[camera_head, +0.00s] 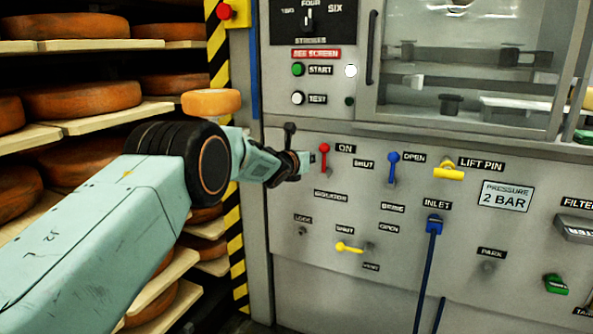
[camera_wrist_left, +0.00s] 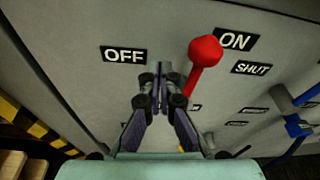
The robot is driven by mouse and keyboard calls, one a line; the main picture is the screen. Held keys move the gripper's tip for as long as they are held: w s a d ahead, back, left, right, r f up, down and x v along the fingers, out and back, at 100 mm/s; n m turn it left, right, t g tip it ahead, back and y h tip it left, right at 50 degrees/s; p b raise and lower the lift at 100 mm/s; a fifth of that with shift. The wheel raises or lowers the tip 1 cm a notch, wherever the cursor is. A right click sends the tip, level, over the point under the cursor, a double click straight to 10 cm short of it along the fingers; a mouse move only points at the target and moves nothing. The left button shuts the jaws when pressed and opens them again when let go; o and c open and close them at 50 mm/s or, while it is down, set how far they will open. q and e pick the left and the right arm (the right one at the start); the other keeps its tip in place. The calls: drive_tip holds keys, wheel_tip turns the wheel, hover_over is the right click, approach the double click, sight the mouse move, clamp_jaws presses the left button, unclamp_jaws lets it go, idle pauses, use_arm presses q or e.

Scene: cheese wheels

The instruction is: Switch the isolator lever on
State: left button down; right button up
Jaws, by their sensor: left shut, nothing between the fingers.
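The isolator lever (camera_head: 324,150) is red with a ball knob and stands on the grey panel, knob up. In the left wrist view the lever (camera_wrist_left: 205,52) leans toward the ON label (camera_wrist_left: 237,40); the OFF label (camera_wrist_left: 124,55) is on its other side. My left gripper (camera_head: 303,161) is shut and empty, just left of the lever. In the wrist view its fingertips (camera_wrist_left: 160,76) are together close beside the lever's stem, on the OFF side. I cannot tell whether they touch it. In the head view the gripper hides the OFF label. My right gripper is not in view.
A blue lever (camera_head: 393,160) and a yellow lift pin handle (camera_head: 449,173) are to the right. A yellow lever (camera_head: 348,247) and a blue inlet hose (camera_head: 425,270) are lower down. Cheese wheels (camera_head: 80,98) on shelves stand left, past a striped post (camera_head: 237,268).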

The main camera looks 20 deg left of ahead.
use_arm(q)
drive_tip(key=f+p+v, duration=0.1)
drive_tip(key=f+v, duration=0.1)
drive_tip(key=v, duration=0.7)
drive_tip(key=shift+s+d+r+p, duration=0.25)
drive_tip(key=shift+s+d+p, duration=0.1)
drive_tip(key=shift+s, duration=0.2)
drive_tip(key=shift+w+f, duration=0.1)
